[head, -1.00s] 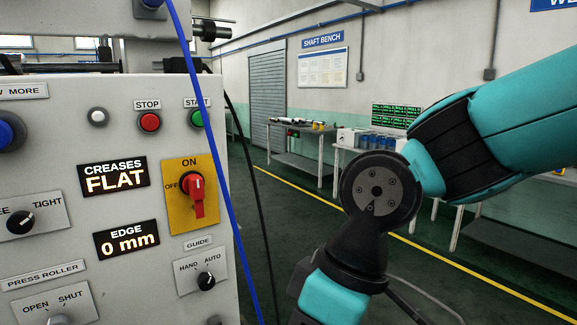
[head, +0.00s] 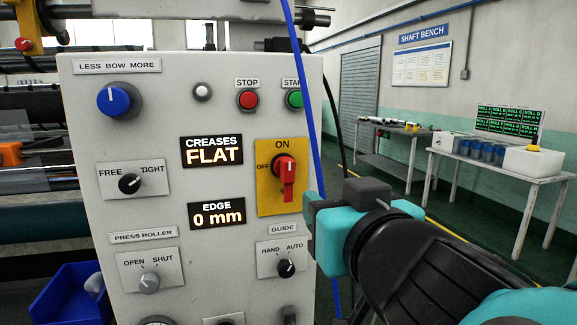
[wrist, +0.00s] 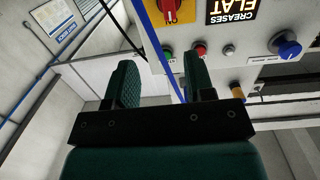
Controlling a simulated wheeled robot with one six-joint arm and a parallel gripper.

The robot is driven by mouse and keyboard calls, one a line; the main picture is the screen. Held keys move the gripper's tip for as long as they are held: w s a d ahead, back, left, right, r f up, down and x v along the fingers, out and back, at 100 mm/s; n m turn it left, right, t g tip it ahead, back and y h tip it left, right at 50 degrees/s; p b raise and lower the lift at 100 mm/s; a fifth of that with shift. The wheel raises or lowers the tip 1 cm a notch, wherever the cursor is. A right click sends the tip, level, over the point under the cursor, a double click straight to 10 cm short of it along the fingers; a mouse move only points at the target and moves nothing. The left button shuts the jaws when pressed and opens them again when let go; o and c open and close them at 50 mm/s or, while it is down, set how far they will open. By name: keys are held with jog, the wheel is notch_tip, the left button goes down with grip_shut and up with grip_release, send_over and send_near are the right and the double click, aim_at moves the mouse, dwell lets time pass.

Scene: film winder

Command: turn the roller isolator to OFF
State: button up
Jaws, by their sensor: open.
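The roller isolator (head: 284,175) is a red rotary handle on a yellow plate (head: 265,205) on the panel's right side. ON is printed above it and OFF to its left. The handle stands upright, in line with ON. In the wrist view the red handle (wrist: 172,10) is cut off at the top edge, beyond my fingers. My gripper (wrist: 158,58) is open and empty in the wrist view, apart from the handle.
A blue cable (head: 316,135) hangs right of the isolator and crosses between my fingers in the wrist view. STOP (head: 248,99) and START (head: 294,99) buttons sit above; the GUIDE knob (head: 286,268) is below. A blue bin (head: 75,295) stands lower left.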

aim_at(290, 161)
jog(key=shift+t+y, duration=0.4)
jog(key=p+x, duration=0.3)
jog(key=x, duration=0.2)
jog(key=p+x, duration=0.3)
jog(key=x, duration=0.3)
jog(key=a+r+p+x, duration=0.1)
jog(key=p+x, duration=0.2)
jog(key=x, duration=0.2)
jog(key=shift+r, duration=0.15)
jog(key=shift+w+a, duration=0.1)
jog(key=shift+w, duration=0.25)
jog(key=shift+n, duration=0.3)
jog(key=c, duration=0.6)
